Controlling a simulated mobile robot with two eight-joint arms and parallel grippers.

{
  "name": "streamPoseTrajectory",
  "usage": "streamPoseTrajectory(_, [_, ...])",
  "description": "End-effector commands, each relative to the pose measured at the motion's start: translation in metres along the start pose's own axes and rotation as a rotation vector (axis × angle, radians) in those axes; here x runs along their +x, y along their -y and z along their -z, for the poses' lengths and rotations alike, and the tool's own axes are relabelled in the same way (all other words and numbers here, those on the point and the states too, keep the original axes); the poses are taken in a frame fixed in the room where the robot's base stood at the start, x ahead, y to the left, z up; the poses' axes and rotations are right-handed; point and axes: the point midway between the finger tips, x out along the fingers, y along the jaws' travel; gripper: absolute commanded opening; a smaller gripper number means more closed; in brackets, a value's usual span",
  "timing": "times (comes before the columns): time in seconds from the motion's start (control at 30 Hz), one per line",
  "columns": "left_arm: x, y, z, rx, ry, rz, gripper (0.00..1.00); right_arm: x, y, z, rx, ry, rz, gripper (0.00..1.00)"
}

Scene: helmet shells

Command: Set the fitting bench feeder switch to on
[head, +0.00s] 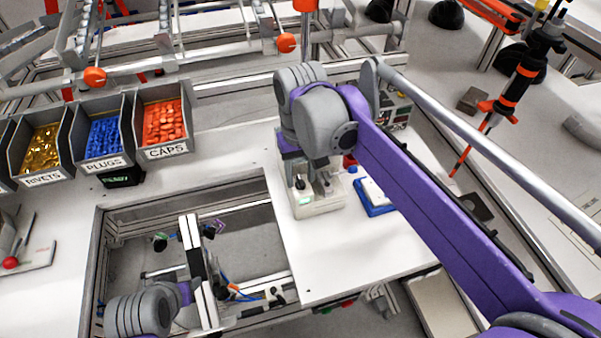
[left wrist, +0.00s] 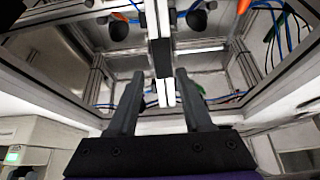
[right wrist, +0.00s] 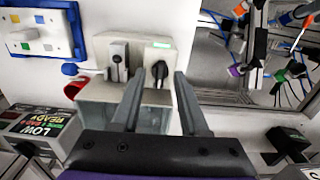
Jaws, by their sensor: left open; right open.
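A pale switch box (head: 318,205) stands on the white bench below my right gripper. In the right wrist view, its face (right wrist: 100,88) carries a light slide or lever switch (right wrist: 118,60), a black knob (right wrist: 158,70) and a small lit green window (right wrist: 163,44). I cannot read which control is the feeder switch. My right gripper (right wrist: 160,77) is open and empty, its fingertips framing the black knob in view; contact cannot be told. In the head view, the arm partly covers it. My left gripper (left wrist: 158,74) is open and empty over the bench's frame opening.
Bins of rivets (head: 41,147), plugs (head: 103,138) and caps (head: 164,123) stand at the back left.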

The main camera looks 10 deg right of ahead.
Motion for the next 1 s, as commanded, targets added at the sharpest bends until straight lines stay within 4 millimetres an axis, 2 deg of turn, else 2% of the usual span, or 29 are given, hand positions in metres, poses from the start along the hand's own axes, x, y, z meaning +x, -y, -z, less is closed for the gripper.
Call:
streamPoseTrajectory(0.13, [0.000, 0.000, 0.000, 0.000, 0.000, 0.000, 0.50, -0.003, 0.000, 0.000, 0.000, 0.000, 0.000, 0.44])
streamPoseTrajectory(0.23, [-0.001, 0.000, 0.001, 0.000, -0.001, 0.000, 0.50, -0.012, 0.000, 0.000, 0.000, 0.000, 0.000, 0.44])
streamPoseTrajectory(0.5, [-0.004, 0.000, 0.006, 0.000, -0.006, 0.000, 0.50, -0.066, 0.000, 0.001, 0.000, -0.001, 0.000, 0.44])
streamPoseTrajectory(0.7, [-0.006, 0.000, 0.008, 0.000, -0.008, 0.000, 0.50, -0.098, 0.000, 0.000, 0.000, -0.001, 0.000, 0.44])
streamPoseTrajectory(0.8, [-0.007, 0.000, 0.009, 0.000, -0.009, 0.000, 0.50, -0.105, 0.000, 0.000, 0.000, 0.000, 0.000, 0.44])
streamPoseTrajectory(1.0, [-0.007, 0.000, 0.009, 0.000, -0.009, 0.000, 0.50, -0.108, 0.000, 0.000, 0.000, 0.000, 0.000, 0.44])
